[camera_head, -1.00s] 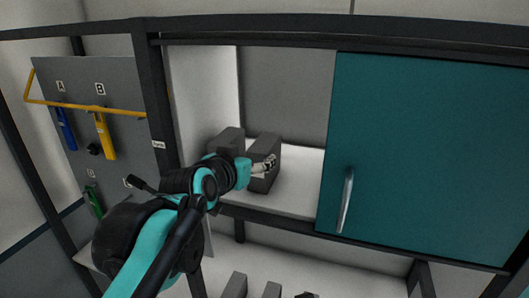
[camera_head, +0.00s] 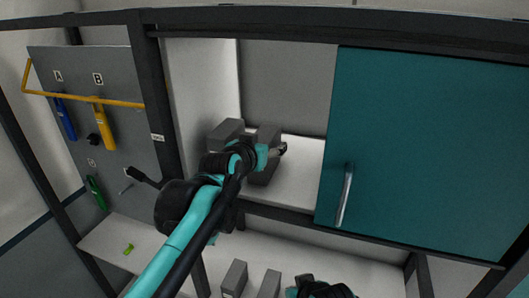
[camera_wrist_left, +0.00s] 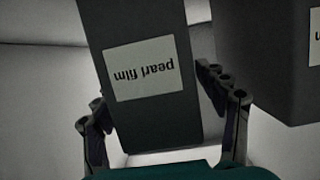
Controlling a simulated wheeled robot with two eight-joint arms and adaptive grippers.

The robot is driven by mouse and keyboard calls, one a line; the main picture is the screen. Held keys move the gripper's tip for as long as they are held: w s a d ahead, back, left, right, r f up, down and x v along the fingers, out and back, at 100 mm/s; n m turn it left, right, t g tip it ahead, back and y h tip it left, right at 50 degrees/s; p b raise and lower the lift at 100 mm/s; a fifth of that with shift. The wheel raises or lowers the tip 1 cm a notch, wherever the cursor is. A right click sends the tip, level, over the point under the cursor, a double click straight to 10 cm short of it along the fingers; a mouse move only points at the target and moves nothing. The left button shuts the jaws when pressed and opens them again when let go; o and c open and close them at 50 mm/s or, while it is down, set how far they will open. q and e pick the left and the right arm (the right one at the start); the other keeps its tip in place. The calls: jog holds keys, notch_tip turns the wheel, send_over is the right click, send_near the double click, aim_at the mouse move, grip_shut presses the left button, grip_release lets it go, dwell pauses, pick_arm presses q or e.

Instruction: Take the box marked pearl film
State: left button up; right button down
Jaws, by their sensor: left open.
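The dark grey box marked pearl film (camera_head: 267,134) stands on the upper shelf, the right one of two boxes there. In the left wrist view the pearl film box (camera_wrist_left: 150,120) fills the middle, its white label upside down. My left gripper (camera_head: 280,149) is at this box in the head view, partly covering it. In the left wrist view my left gripper (camera_wrist_left: 158,88) is open, with one finger on each side of the box. I cannot tell whether the fingers touch it.
A second grey box (camera_head: 225,132) stands close on the left; in the wrist view it (camera_wrist_left: 270,60) is on the right, its label cut off. A teal door (camera_head: 430,150) with a metal handle (camera_head: 345,195) covers the right side. More grey boxes (camera_head: 235,278) stand below.

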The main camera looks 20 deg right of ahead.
pick_arm(q)
jog(key=c, duration=1.4)
